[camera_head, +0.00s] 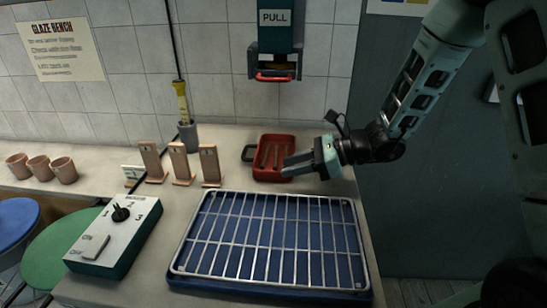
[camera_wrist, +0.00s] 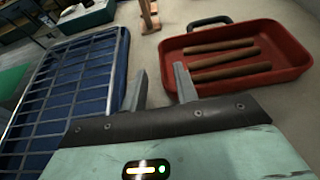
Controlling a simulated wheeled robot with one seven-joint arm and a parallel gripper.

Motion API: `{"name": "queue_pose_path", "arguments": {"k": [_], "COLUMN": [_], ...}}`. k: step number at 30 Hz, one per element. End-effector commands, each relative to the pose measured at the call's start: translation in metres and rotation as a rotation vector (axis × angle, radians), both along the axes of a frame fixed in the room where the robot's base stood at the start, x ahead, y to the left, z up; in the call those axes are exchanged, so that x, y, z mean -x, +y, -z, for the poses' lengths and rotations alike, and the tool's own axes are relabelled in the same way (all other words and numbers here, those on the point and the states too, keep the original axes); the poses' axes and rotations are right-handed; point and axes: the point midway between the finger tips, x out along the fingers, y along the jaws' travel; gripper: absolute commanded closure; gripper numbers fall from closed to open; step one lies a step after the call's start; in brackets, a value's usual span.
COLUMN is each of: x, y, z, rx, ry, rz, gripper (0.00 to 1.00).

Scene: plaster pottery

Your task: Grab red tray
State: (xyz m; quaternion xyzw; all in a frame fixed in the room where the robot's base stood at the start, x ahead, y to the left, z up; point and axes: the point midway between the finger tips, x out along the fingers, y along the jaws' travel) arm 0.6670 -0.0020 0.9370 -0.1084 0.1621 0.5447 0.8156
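The red tray (camera_head: 263,174) sits at the back of the bench, beyond the wire rack. It holds several brown sticks and has a dark handle at its left end. In the wrist view the red tray (camera_wrist: 290,77) lies ahead and to the right of my gripper (camera_wrist: 160,88). My gripper's two fingers are apart with nothing between them. In the head view my gripper (camera_head: 298,165) is at the tray's right side and overlaps part of it. I cannot tell whether it touches the tray.
A wire rack over a blue tray (camera_head: 178,267) fills the front of the bench. Tan upright stands (camera_head: 181,163) and a grey cup (camera_head: 188,136) stand left of the red tray. A control box (camera_head: 113,237) is front left. A pull handle (camera_head: 274,77) hangs above.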

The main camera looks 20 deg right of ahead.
Motion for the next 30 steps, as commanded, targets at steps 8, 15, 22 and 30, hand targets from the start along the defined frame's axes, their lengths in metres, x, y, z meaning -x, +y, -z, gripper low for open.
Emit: {"name": "queue_pose_path", "arguments": {"k": [8, 15, 22, 30], "x": [-0.015, -0.018, -0.018, -0.018], "y": [0.034, 0.039, 0.039, 0.039], "z": [0.015, 0.018, 0.018, 0.017], "rx": [-0.001, 0.000, 0.000, -0.001], "ry": [0.001, 0.000, 0.000, -0.001], "rz": [-0.004, -0.001, -0.001, -0.001], "gripper": [0.70, 0.70, 1.00, 1.00]}}
